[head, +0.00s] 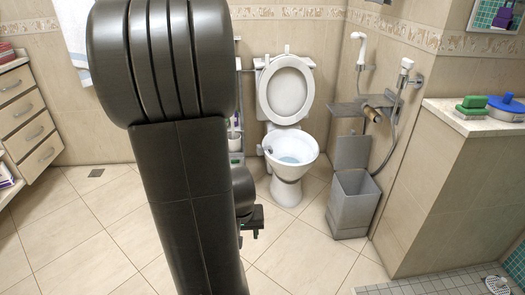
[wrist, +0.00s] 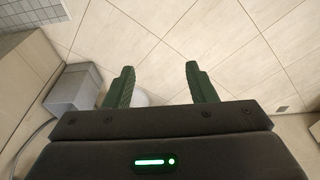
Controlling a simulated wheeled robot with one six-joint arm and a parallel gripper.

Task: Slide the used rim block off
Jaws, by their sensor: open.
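The white toilet (head: 291,190) stands against the back wall in the head view, its lid (head: 287,91) raised and bluish water in the bowl. A small greyish thing, which looks like the rim block (head: 267,150), sits at the left of the bowl's rim; it is too small to tell its condition. My gripper (wrist: 160,72) is open and empty, its two green fingers apart over the floor tiles. In the head view it shows only partly (head: 256,222), beside my arm, low and in front of the toilet.
A grey bin (head: 353,205) with its lid raised stands right of the toilet, also visible in the wrist view (wrist: 76,88). A tiled ledge (head: 450,190) holds a green sponge (head: 472,104). Drawers (head: 27,118) stand left. The floor in front is clear.

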